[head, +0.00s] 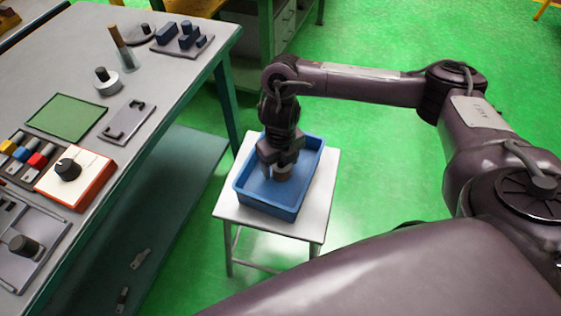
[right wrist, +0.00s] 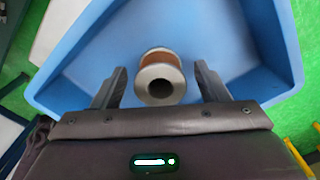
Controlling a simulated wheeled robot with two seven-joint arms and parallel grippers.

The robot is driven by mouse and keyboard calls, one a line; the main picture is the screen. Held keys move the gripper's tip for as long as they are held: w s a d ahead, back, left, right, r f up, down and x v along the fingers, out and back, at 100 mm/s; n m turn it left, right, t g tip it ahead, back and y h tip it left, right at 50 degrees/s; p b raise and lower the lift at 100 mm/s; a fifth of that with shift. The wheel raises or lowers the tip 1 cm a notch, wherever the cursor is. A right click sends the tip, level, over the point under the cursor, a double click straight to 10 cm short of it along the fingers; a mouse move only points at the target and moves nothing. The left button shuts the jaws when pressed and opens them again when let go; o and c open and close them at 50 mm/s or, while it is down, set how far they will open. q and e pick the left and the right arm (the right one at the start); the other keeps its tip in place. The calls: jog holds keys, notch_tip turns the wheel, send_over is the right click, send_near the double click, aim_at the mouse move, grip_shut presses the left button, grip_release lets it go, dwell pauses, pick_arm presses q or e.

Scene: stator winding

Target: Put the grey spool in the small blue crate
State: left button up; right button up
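The small blue crate (head: 254,199) stands on a white stool, and its floor and walls fill much of the right wrist view (right wrist: 100,60). The spool, with grey flanges and a copper-brown winding, is inside the crate's outline (head: 282,177). In the right wrist view the spool (right wrist: 160,90) shows a round end with a dark hole. My right gripper (head: 283,165) points down into the crate. Its two fingers stand apart on either side of the spool, with visible gaps. Whether the spool rests on the crate floor is hard to tell. My left gripper is not in view.
The white stool (head: 312,232) stands on the green floor beside a long grey workbench (head: 165,88). The bench holds a green mat (head: 66,117), an orange-edged box with a black knob (head: 76,177), and several fixtures. Open floor lies right of the stool.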

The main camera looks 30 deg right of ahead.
notch_tip(320, 180, up, 12)
jog(key=p, duration=0.4)
jog(key=shift+r+p, duration=0.2)
jog(key=shift+p, duration=0.15)
jog(key=shift+f, duration=0.1)
